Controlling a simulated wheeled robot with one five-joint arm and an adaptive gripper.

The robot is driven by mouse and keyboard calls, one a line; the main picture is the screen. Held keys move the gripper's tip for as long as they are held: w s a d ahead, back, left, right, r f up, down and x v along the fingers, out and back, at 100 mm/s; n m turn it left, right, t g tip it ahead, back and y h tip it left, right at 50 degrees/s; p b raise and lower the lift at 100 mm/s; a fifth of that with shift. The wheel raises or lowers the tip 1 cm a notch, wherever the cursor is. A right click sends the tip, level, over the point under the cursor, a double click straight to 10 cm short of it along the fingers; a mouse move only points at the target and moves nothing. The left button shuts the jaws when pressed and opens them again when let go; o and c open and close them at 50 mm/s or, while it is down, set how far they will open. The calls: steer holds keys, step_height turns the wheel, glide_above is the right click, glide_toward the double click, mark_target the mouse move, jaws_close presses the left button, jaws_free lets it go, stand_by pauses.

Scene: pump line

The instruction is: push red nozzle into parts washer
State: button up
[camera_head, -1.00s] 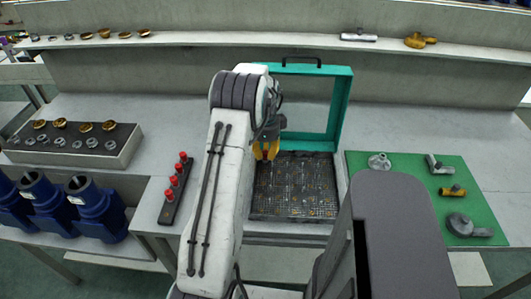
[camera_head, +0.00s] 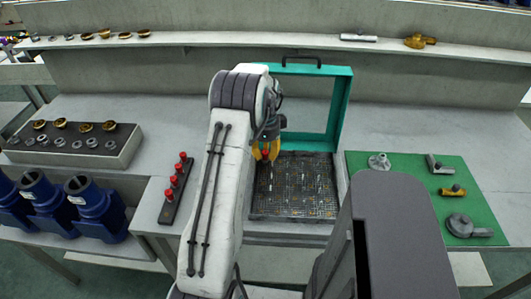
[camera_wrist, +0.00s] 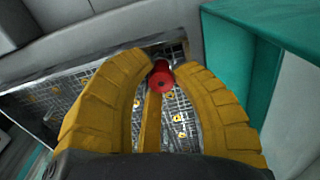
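The mesh (camera_wrist: 62,92) shows below the nozzle in the wrist view.
A dark rack (camera_head: 168,212) with several red-topped pieces stands left of my arm. A green mat (camera_head: 480,205) with metal and brass parts lies to the right. Blue pump bodies (camera_head: 95,210) and a tray of fittings (camera_head: 70,160) are far left.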

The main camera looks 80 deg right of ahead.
steer(key=o, duration=0.6)
steer(key=shift+a+f, duration=0.1)
steer(key=shift+c, duration=0.2)
steer(key=shift+w+r+p, duration=0.1)
steer(key=shift+r+p, duration=0.5)
steer(key=shift+r, duration=0.25)
steer(key=shift+r+p, duration=1.5)
steer(key=shift+r, duration=0.75)
step_height(320, 180, up, 12)
steer(key=shift+c, duration=0.4)
